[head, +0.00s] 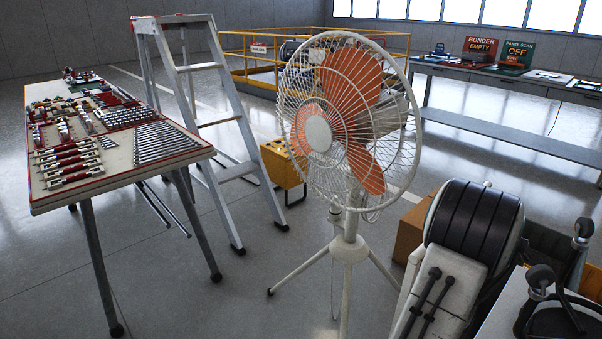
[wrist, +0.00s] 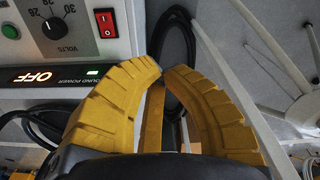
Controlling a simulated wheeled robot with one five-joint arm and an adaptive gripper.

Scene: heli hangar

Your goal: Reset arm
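My gripper (wrist: 162,71) shows in the wrist view as two thick, ridged yellow fingers that curve toward each other. Their tips come together or nearly so, with no object seen pinched at the tips. A yellow bar shows behind the gap between the fingers; I cannot tell what it belongs to. In the wrist view, a power unit's panel (wrist: 80,58) is close on the left, with a red rocker switch (wrist: 107,23), a volts dial (wrist: 52,26) and a lit OFF display (wrist: 42,77). In the head view I cannot make out the gripper.
A white pedestal fan (head: 345,125) stands ahead, with an aluminium stepladder (head: 235,110) behind. A tool table (head: 120,175) is left. A yellow box (head: 283,164) sits on the floor. A bench (head: 500,82) with signs is at the back right. Black cable (wrist: 172,50) hangs beyond the gripper.

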